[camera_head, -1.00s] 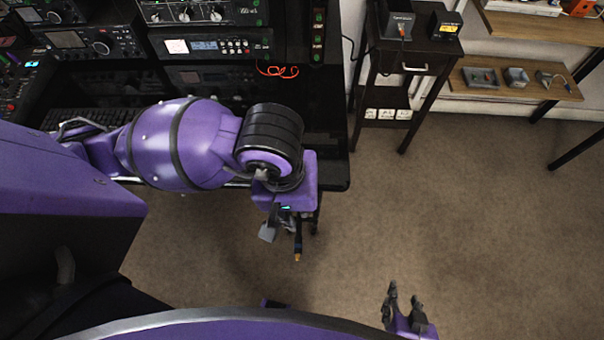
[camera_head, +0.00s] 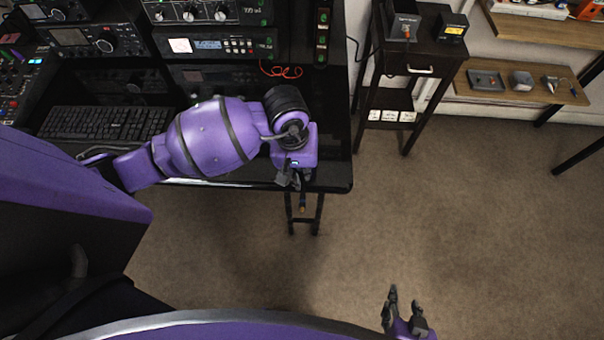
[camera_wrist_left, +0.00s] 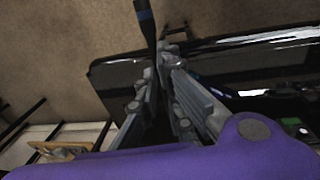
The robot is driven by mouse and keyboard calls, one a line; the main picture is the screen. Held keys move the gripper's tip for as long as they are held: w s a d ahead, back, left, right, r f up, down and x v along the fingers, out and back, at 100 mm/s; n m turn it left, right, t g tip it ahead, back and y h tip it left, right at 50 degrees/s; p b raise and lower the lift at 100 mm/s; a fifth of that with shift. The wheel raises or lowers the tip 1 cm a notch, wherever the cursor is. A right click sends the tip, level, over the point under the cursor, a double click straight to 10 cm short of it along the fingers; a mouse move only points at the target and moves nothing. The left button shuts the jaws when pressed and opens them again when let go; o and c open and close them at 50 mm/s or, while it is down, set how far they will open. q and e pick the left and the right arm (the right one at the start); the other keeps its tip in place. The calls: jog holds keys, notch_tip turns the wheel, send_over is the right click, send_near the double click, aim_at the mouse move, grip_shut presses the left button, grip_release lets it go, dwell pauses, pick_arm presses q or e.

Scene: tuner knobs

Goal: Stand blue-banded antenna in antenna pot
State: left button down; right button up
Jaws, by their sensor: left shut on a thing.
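My left gripper (camera_head: 296,180) is shut on a dark, thin antenna (camera_head: 302,202), at the desk's front edge in the head view. In the left wrist view the antenna (camera_wrist_left: 147,22) extends from between the fingertips (camera_wrist_left: 164,52), with a bluish section near the top edge of the picture. Its other end is hidden by the fingers. My right gripper (camera_head: 405,316) is open and empty over the floor at the bottom of the head view. I cannot identify the antenna pot with certainty; a black open-topped box (camera_head: 401,27) stands on the side cabinet.
The black desk (camera_head: 335,165) carries radios (camera_head: 215,48), a keyboard (camera_head: 105,122) and an orange cable (camera_head: 281,70). The dark side cabinet (camera_head: 421,70) stands right of the desk. A wooden shelf (camera_head: 505,94) holds small items. The carpet between is clear.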

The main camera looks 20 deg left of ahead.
pick_arm(q)
jog(key=shift+f, duration=0.9)
jog(key=shift+f, duration=0.1)
jog(key=shift+s+f, duration=0.1)
jog(key=shift+f, duration=0.1)
jog(key=c, duration=1.9)
grip_release()
jog(key=shift+r, duration=0.1)
